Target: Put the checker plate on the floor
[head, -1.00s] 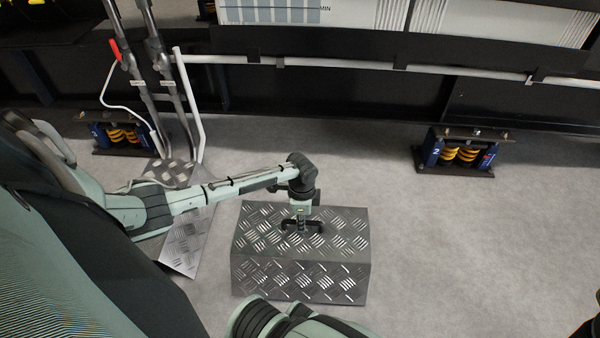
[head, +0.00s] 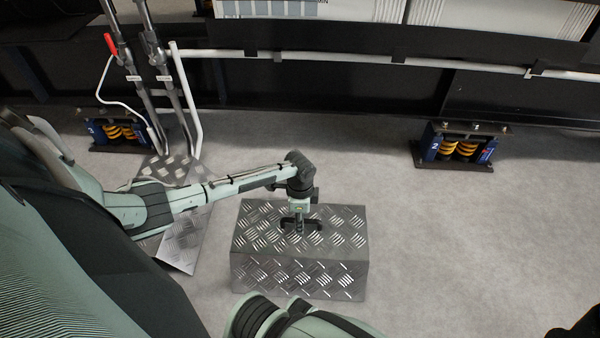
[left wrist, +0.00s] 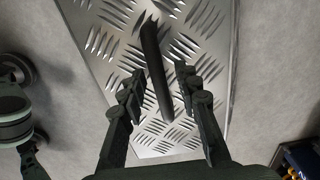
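A silver checker plate (head: 340,240), box-shaped with a patterned top and front face, stands on or close to the grey floor in the head view. A dark bar handle (head: 315,225) runs across its top. My left gripper (head: 299,222) reaches down to that handle from above. In the left wrist view the checker plate (left wrist: 112,45) fills the middle. The handle (left wrist: 155,65) lies between the two fingers of my left gripper (left wrist: 163,88), with gaps on both sides. The left gripper is open. My right gripper does not show.
Another checker-patterned sheet (head: 188,240) lies left of the box, partly under my left arm. Spring mounts stand at the back right (head: 458,150) and back left (head: 118,132). Pipes (head: 185,105) and a white rail (head: 345,60) run behind. Grey floor (head: 430,250) is clear on the right.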

